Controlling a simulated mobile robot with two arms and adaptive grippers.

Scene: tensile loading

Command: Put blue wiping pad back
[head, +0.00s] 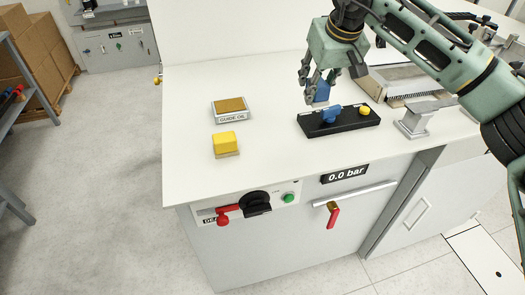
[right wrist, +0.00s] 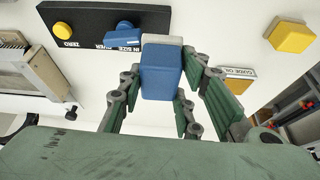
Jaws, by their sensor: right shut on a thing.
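The blue wiping pad (head: 322,92) is held between the fingers of my right gripper (head: 313,84), just behind the black block on the bench. In the right wrist view the blue pad (right wrist: 161,72) fills the space between the finger pads, with a pale grey layer at its far end. My right gripper is shut on it. I cannot tell whether the pad touches the bench. My left gripper is not in view.
The black block (head: 350,124) carries a blue knob (head: 331,113) and a yellow button (head: 364,110). A yellow pad (head: 225,140) and a guide oil tray (head: 230,115) lie to its left. A grey metal stand (head: 416,122) is at its right. The bench's left rear is clear.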

